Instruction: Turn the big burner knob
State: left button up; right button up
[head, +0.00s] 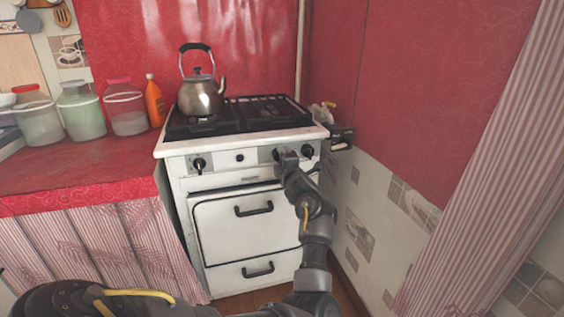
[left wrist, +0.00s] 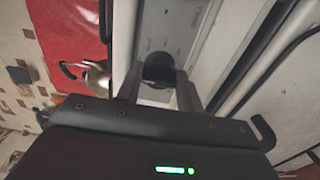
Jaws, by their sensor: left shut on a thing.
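The white stove (head: 180,182) has dark round knobs along its front panel. My left gripper (head: 283,155) is at the right part of this panel, shut on a knob that it mostly hides in the head view. In the left wrist view this dark burner knob (left wrist: 158,67) sits between the two fingers of the left gripper (left wrist: 159,88). Another knob (head: 308,151) is just to its right, and one more knob (head: 198,165) is at the panel's left end. The knob's pointer marking is not readable. My right gripper is not in view.
A metal kettle (head: 201,97) stands on the stove's left back. Jars (head: 82,113) and an orange bottle (head: 154,101) stand on the red counter (head: 85,177) at left. A dark object (head: 341,137) is beside the stove's right edge, close to the wall. Oven handles (head: 254,209) protrude below.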

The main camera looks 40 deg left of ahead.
pick_arm(q)
jog(key=shift+f, duration=0.1)
dwell(0.3)
jog(key=o, duration=1)
